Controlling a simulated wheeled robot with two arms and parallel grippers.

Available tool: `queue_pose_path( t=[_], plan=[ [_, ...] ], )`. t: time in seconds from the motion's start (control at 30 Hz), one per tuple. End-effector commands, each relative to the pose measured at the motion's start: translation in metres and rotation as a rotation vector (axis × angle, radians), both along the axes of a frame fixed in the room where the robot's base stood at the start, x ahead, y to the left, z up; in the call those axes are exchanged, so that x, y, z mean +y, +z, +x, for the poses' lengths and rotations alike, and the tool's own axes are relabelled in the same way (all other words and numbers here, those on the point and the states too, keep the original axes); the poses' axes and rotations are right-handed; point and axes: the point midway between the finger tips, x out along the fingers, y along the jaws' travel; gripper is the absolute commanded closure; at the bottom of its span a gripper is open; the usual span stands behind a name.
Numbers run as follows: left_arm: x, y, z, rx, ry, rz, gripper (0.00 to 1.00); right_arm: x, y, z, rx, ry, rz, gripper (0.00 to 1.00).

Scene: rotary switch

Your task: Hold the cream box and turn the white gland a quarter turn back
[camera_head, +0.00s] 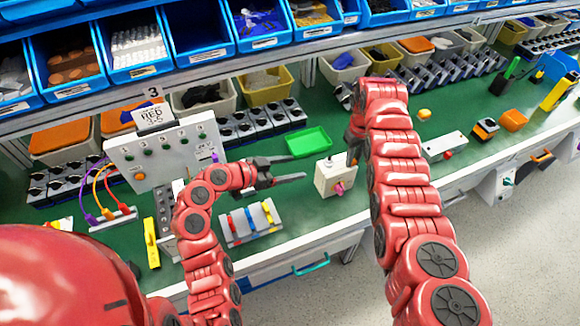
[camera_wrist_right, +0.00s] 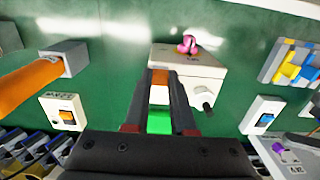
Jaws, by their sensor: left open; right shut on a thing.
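The cream box (camera_head: 333,179) stands near the front of the green bench, with a pink knob (camera_head: 339,188) on its front. The right wrist view shows the box (camera_wrist_right: 195,62) with its pink knob (camera_wrist_right: 187,45) and a pale gland (camera_wrist_right: 204,96) on one side. My right gripper (camera_head: 352,158) is at the box's right rear; its fingers (camera_wrist_right: 163,88) look shut on the box's edge, though the exact contact is partly hidden. An orange patch shows between them. My left gripper (camera_head: 290,170) is open and empty, left of the box and apart from it.
A green tray (camera_head: 309,142) lies behind the box. A rack with coloured levers (camera_head: 252,222) stands front left. A white switch plate (camera_head: 444,147) lies to the right. Bins line the back.

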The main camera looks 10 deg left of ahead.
Motion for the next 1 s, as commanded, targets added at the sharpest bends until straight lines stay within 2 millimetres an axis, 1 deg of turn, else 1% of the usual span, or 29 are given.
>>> queue_pose_path(
  t=[0.1,0.13,0.3,0.57,0.67,0.77,1.0],
  plan=[
    [0.0,0.0,0.0,0.0,0.0,0.0,0.32,0.0,0.0,0.0,0.0,0.001,0.0,1.0],
    [0.0,0.0,0.0,-0.001,0.0,0.001,0.32,0.0,0.0,0.0,0.0,0.001,0.0,0.71],
    [0.0,0.0,0.0,-0.001,0.0,0.001,0.32,0.0,0.0,0.0,0.0,0.001,0.0,0.42],
    [0.0,0.0,0.0,-0.001,0.0,0.001,0.32,0.0,0.0,0.0,0.0,0.0,0.0,0.42],
    [0.0,0.0,0.0,-0.001,0.0,0.001,0.32,0.0,0.005,0.0,-0.001,0.0,0.001,0.42],
    [0.0,0.0,0.0,-0.001,0.0,0.001,0.32,0.0,0.018,0.001,-0.001,0.0,0.001,0.42],
    [0.0,0.0,0.0,-0.001,0.0,0.001,0.32,0.0,0.072,0.001,-0.003,0.0,0.001,0.42]
  ],
)
